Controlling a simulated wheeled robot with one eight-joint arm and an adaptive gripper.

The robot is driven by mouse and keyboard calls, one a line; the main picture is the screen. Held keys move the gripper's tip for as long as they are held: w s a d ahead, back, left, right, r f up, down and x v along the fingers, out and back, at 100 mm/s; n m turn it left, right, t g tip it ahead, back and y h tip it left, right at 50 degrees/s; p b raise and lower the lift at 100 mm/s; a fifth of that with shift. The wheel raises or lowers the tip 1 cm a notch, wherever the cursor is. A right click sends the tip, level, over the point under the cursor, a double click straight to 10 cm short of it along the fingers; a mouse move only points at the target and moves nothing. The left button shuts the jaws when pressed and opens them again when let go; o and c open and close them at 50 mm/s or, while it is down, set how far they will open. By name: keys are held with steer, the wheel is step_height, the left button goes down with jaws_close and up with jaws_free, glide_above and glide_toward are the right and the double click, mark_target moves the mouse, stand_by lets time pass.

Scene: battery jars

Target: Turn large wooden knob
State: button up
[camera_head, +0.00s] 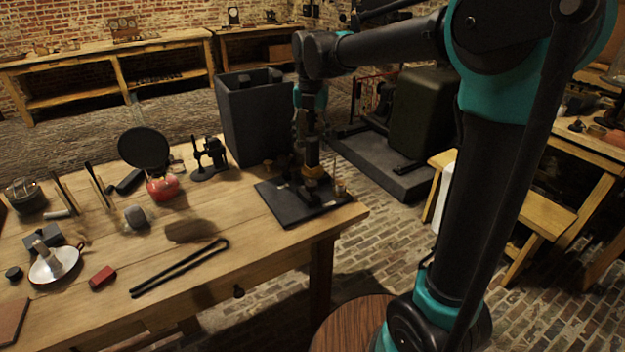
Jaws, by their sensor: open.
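A dark flat base (284,206) lies at the right end of the wooden table. An orange-brown wooden knob (315,172) stands on it. My gripper (312,162) points straight down over the knob, its fingers close to or around its top. The fingers are dark and small here, so contact cannot be told. The gripper is open. A small brass post (340,186) stands at the right of the base, and a small brass piece (268,165) sits at its back left.
A tall dark box (254,125) stands just behind the base. A black stand (209,158), a red pot (162,188), a black round disc (144,148) and long black tongs (180,268) lie to the left.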

mark_target(311, 182)
step_height(311, 182, down, 14)
steer(key=shift+r, duration=0.1)
stand_by(0.5)
steer(key=c, duration=1.2)
steer(key=shift+o, duration=0.2)
steer(key=shift+m, duration=0.3)
